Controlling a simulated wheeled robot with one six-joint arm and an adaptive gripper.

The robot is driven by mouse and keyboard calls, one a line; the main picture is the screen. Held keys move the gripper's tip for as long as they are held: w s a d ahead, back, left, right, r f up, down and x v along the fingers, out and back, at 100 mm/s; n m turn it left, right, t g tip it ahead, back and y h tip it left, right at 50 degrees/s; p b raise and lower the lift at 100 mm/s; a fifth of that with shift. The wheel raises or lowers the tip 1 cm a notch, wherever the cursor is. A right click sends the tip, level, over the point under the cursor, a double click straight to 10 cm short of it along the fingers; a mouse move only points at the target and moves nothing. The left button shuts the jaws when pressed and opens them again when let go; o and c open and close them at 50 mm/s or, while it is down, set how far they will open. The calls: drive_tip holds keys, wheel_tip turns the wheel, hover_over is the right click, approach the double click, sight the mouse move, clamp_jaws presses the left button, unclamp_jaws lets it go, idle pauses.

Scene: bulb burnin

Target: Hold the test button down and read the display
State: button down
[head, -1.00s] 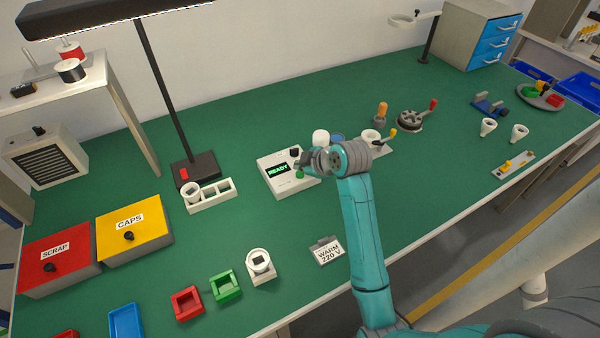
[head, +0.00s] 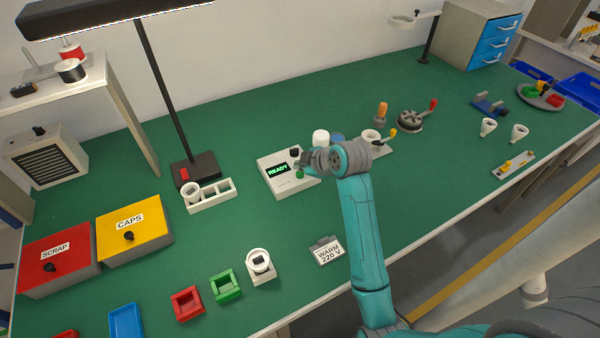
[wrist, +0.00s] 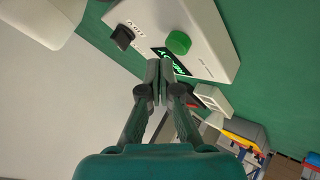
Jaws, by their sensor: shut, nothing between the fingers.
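The tester is a pale box (head: 283,188) on the green bench, and it also shows in the wrist view (wrist: 213,35). Its lit display (head: 278,169) reads READY in green; in the wrist view the display (wrist: 176,63) is partly hidden by my fingertips. The round green test button (head: 300,175) shows beside the display and is clear in the wrist view (wrist: 179,42). My gripper (wrist: 166,66) is shut and empty, its tips over the display's edge and apart from the button in the picture. Their height above the box is hard to tell.
A black switch (wrist: 122,36) sits on the tester near my fingertips. A white round object (head: 320,138) stands behind my gripper. A white holder (head: 212,197) is to the left. The bench between the tester and the warm 220 V sign (head: 327,251) is clear.

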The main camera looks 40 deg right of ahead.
sight(301, 174)
drive_tip(key=shift+f, duration=0.1)
idle(0.3)
drive_tip(key=shift+f, duration=0.35)
drive_tip(key=shift+f, duration=0.45)
idle(0.7)
drive_tip(key=shift+r, duration=0.15)
idle(1.5)
drive_tip(key=shift+r, duration=0.75)
drive_tip(key=shift+r, duration=2.5)
